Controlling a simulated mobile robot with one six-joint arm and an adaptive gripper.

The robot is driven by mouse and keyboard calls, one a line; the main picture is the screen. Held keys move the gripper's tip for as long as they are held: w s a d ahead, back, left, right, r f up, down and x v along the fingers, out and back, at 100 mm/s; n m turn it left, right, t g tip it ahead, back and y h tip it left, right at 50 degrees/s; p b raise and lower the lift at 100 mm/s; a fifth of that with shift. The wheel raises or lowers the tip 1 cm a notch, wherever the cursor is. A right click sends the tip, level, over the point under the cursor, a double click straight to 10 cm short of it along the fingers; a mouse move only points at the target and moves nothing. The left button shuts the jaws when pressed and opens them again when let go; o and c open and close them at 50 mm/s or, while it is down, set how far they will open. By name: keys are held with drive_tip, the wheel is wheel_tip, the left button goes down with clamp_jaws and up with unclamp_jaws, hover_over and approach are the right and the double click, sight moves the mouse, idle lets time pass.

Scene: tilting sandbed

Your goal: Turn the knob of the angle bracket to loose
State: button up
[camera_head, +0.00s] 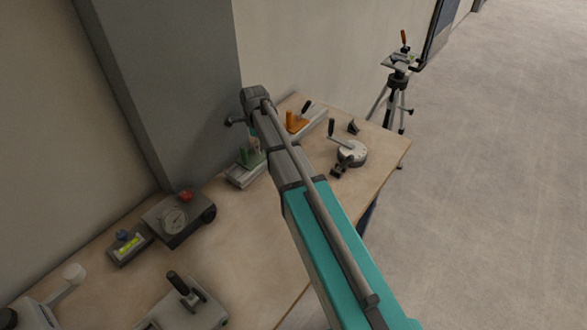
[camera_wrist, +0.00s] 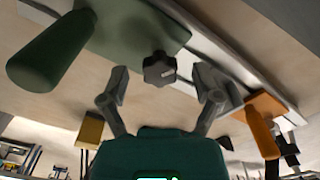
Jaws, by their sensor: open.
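The angle bracket (camera_wrist: 105,32) is green with a thick rounded green handle (camera_wrist: 45,50), at the top left of the wrist view. Its dark grey lobed knob (camera_wrist: 158,68) has a small light mark and shows near the middle. My gripper (camera_wrist: 160,80) is open, one finger on each side of the knob, with visible gaps between fingers and knob in the picture. In the head view the green bracket (camera_head: 250,158) shows partly behind my arm; the knob and my fingers cannot be made out there.
An orange-handled fixture (camera_head: 298,122) stands beside the bracket, and a round dial device (camera_head: 350,153) lies to the right. A grey column (camera_head: 170,80) rises behind the bench. A gauge block (camera_head: 178,218) and a level (camera_head: 128,244) sit at left. The front bench middle (camera_head: 245,245) is clear.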

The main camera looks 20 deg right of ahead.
drive_tip(key=shift+r+p, duration=7.2)
drive_tip(key=s+d+f+n+b, duration=0.2)
drive_tip(key=s+n, duration=0.8)
drive_tip(key=s, duration=0.2)
drive_tip(key=s+d+f+n+b, duration=0.2)
drive_tip(key=s+d+n, duration=0.1)
drive_tip(key=s+n, duration=0.8)
drive_tip(key=shift+s+d, duration=0.2)
drive_tip(key=shift+s, duration=0.2)
